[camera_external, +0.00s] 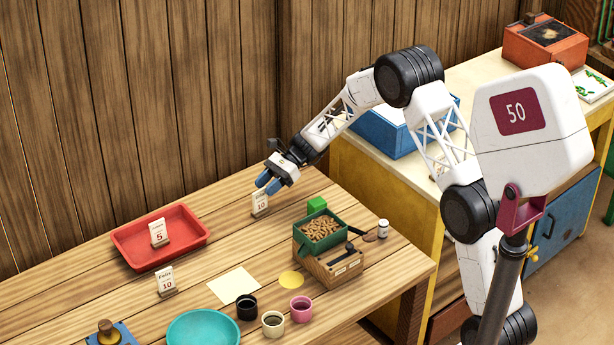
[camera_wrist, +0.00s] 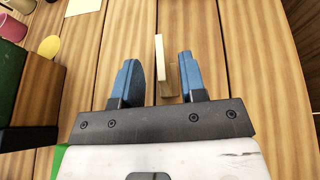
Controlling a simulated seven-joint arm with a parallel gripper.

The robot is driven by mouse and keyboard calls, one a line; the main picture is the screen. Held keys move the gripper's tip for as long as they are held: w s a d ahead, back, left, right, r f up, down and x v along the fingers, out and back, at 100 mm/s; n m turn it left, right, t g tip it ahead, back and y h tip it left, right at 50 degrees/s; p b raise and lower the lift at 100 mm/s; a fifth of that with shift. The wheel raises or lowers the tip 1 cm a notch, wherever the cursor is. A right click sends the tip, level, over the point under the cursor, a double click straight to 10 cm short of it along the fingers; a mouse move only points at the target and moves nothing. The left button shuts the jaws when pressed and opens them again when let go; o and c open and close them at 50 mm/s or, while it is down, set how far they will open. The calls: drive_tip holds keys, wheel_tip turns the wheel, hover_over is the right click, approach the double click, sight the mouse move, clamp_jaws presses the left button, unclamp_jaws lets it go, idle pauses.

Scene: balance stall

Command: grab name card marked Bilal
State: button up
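A white name card (camera_external: 260,205) marked 10 stands on the table below my gripper (camera_external: 268,186); its name is too small to read. In the wrist view this card (camera_wrist: 160,58) shows edge-on with its wooden base, between the two blue fingers of my gripper (camera_wrist: 157,66). Gaps show on both sides, so the gripper is open. A second card (camera_external: 166,279) marked 10 stands nearer the front; its name is unclear. A third card (camera_external: 159,232) marked 5 stands in the red tray (camera_external: 190,215); its name is unreadable. I cannot tell which card says Bilal.
A green bin of brown rings (camera_external: 320,228) on a wooden box (camera_external: 340,268) stands right of the card, with a green block (camera_external: 317,205) behind. Three cups, including a pink one (camera_external: 300,309), and a teal bowl (camera_external: 203,330) are in front. The wooden wall (camera_external: 180,90) lies behind.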

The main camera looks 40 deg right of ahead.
sight(262, 189)
drive_tip(key=shift+x, duration=1.5)
drive_tip(key=shift+c, duration=0.3)
clamp_jaws()
